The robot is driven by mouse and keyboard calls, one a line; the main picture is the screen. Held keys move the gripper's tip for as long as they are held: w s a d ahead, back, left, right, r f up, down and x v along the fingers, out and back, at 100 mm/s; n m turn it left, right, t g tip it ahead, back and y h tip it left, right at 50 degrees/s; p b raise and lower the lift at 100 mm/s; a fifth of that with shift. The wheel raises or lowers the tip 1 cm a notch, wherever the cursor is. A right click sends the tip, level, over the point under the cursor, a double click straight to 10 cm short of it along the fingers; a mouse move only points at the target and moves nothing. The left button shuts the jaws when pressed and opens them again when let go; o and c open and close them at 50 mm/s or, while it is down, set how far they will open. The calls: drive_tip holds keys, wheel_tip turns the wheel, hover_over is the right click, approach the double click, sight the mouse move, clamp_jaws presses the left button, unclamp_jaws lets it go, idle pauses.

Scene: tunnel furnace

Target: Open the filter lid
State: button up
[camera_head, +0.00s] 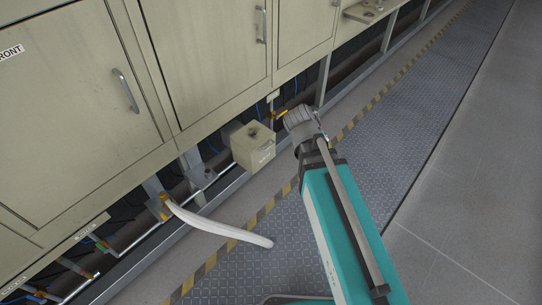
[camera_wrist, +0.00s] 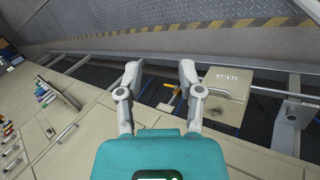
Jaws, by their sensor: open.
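A small beige box (camera_head: 254,147) with a labelled front and a dark round fitting on top sits low under the cabinets in the head view. I cannot tell for sure that it is the filter with the lid. It also shows in the wrist view (camera_wrist: 228,84), right of my fingers. My gripper (camera_head: 302,120) is just right of the box, apart from it. In the wrist view my gripper (camera_wrist: 159,70) is open with nothing between its fingertips. A yellow handle (camera_head: 281,113) is near the fingers; it also shows in the wrist view (camera_wrist: 166,106).
Beige cabinets (camera_head: 205,55) with metal handles stand above the box. A white hose (camera_head: 215,226) hangs down at the lower left. Pipes and rails run under the cabinets. The patterned metal walkway (camera_head: 380,125) with a yellow-black edge is clear on the right.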

drive_tip(key=w+a+f+n+t+h+b, duration=0.1)
drive_tip(key=w+a+f+n+t+b, duration=0.2)
drive_tip(key=f+b, duration=0.35)
drive_tip(key=w+a+f+n+t+b, duration=0.1)
drive_tip(key=a+f+n+b, duration=0.2)
drive_tip(key=a+f+b, duration=0.35)
drive_tip(key=n+t+y+b, duration=0.1)
drive_tip(key=n+t+b, duration=0.55)
drive_tip(key=b, duration=1.05)
approach(270, 146)
drive_tip(key=s, duration=0.4)
drive_tip(key=shift+w+a+r+n+b, duration=0.15)
drive_tip(key=shift+a+r+n+b, duration=0.1)
drive_tip(key=shift+a+n+b, duration=0.35)
drive_tip(key=shift+w, duration=0.1)
drive_tip(key=b+x, duration=0.2)
drive_tip(key=x, duration=1.1)
drive_tip(key=shift+w+d+f+b, duration=0.1)
drive_tip(key=shift+w+f+b, duration=0.1)
drive_tip(key=shift+w+b, duration=0.15)
drive_tip(key=shift+s, duration=0.1)
clamp_jaws()
drive_tip(key=shift+d+r, duration=0.1)
